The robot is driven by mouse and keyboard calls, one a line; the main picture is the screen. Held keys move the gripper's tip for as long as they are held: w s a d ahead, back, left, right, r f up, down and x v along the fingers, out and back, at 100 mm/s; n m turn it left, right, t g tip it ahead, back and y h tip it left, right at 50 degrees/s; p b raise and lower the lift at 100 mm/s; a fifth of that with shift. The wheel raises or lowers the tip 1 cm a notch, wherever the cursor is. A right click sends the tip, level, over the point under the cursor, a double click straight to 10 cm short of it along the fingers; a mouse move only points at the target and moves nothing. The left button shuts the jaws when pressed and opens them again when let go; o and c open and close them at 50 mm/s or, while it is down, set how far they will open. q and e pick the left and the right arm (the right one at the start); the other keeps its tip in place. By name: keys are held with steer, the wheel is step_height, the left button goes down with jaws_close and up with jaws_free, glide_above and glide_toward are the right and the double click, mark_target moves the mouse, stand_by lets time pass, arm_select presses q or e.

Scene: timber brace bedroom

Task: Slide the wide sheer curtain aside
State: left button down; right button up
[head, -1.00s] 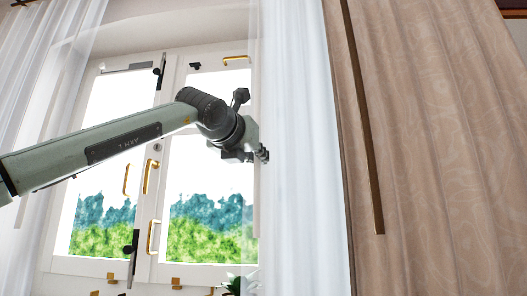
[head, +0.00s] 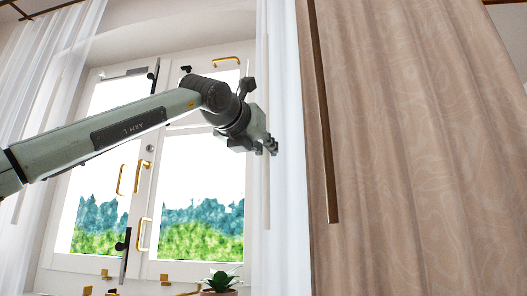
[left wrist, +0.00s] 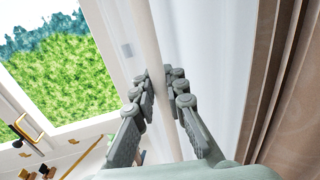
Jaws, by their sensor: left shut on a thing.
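The white sheer curtain (head: 290,150) hangs as a narrow, gathered strip at the window's right side. A slim pale rod (head: 266,200) hangs along its left edge. My left gripper (head: 272,147) is at this rod, about halfway down. In the left wrist view, my gripper (left wrist: 159,85) has a finger on each side of the pale rod (left wrist: 145,30) and is shut on it; the sheer folds (left wrist: 215,60) lie just to the right. Another white sheer (head: 40,110) hangs at the far left. My right gripper is not in view.
The white window (head: 155,190) with gold handles stands behind my left arm. A patterned tan drape (head: 430,150) with a dark rod (head: 321,130) hangs to the right of the sheer. A potted plant (head: 220,281) stands low below the window.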

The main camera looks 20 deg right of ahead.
arm_select(q)
steer(key=shift+s+d+r, duration=0.3)
steer(key=shift+d, duration=0.05)
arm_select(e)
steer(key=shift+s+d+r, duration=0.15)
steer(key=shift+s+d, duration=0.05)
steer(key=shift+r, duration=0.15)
arm_select(q)
steer(key=c, duration=1.6)
jaws_free()
steer(key=shift+s+f, duration=0.1)
steer(key=shift+o, duration=0.3)
steer(key=shift+d+f, duration=0.1)
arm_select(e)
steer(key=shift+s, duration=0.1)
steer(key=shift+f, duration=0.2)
arm_select(q)
steer(key=v, duration=1.2)
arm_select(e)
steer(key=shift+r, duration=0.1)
